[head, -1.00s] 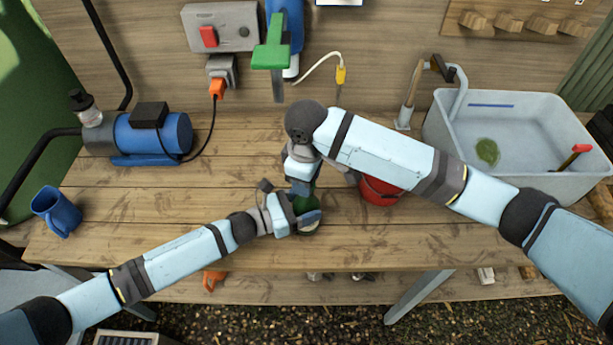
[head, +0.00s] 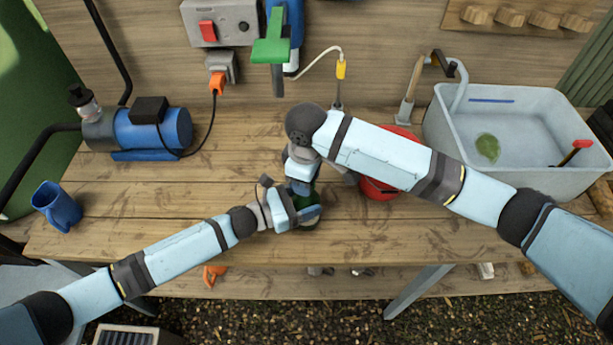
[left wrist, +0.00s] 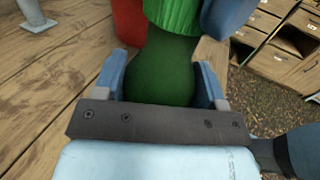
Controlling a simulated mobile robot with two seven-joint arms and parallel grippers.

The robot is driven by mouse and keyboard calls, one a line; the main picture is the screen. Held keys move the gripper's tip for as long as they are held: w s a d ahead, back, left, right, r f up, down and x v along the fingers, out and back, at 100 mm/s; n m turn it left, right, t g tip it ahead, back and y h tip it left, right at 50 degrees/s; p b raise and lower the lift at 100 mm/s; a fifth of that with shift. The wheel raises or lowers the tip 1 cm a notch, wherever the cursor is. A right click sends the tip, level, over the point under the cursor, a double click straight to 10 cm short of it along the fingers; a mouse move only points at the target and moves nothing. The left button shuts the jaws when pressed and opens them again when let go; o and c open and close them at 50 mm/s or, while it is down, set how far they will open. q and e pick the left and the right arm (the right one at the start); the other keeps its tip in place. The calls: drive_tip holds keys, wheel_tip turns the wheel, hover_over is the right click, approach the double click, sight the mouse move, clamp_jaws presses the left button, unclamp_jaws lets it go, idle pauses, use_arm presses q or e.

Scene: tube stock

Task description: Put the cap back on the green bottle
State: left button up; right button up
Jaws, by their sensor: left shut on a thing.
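The green bottle (left wrist: 160,75) stands between the two blue fingers of my left gripper (left wrist: 163,90), which is shut on its body. In the head view only parts of the bottle (head: 312,222) show around my left gripper (head: 306,207). A brighter green ribbed cap (left wrist: 172,12) is at the bottle's neck in the left wrist view. Whether it is seated cannot be told. My right gripper (head: 302,188) is directly above the bottle in the head view, its fingertips mostly hidden. A blue part, likely its finger (left wrist: 228,16), is beside the cap.
A red bucket (head: 378,190) stands close behind and right of the bottle, partly under my right arm. A blue mug (head: 57,207) and a blue pump (head: 152,132) are at left, a grey sink (head: 560,180) at right. The bench's front left is clear.

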drive_tip(key=shift+f, duration=0.45)
use_arm(q)
clamp_jaws()
use_arm(e)
drive_tip(key=m, duration=0.7)
drive_tip(key=shift+s+a+f, duration=0.1)
drive_tip(key=m, duration=0.5)
drive_tip(key=shift+m, duration=0.4)
drive_tip(key=m, duration=1)
drive_tip(key=shift+m, duration=0.3)
drive_tip(key=m, duration=0.2)
drive_tip(key=shift+m, duration=0.3)
use_arm(q)
drive_tip(key=shift+f, duration=0.1)
